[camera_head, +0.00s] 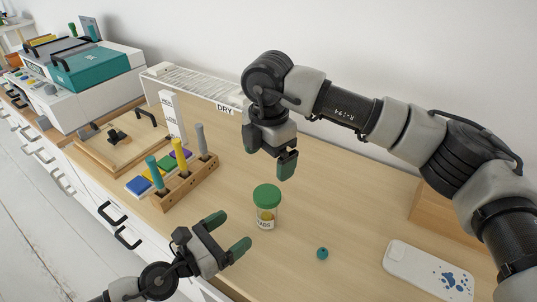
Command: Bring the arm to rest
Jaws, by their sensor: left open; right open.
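My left gripper (227,236) is at the lower middle, over the desk's front edge. Its two green-tipped fingers are apart with nothing between them. My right gripper (283,160) hangs above the desk (330,205), its green fingertips pointing down. It looks empty, and its fingers partly overlap in this view. The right arm reaches in from the right side, bent at its joints. A clear jar with a green lid (267,207) stands upright on the desk between the grippers, apart from both.
A small teal ball (322,254) lies right of the jar. A white case with blue spots (428,271) lies at the lower right. A wooden rack (190,184) with coloured cylinders stands left. Teal-and-white equipment (90,68) stands far left.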

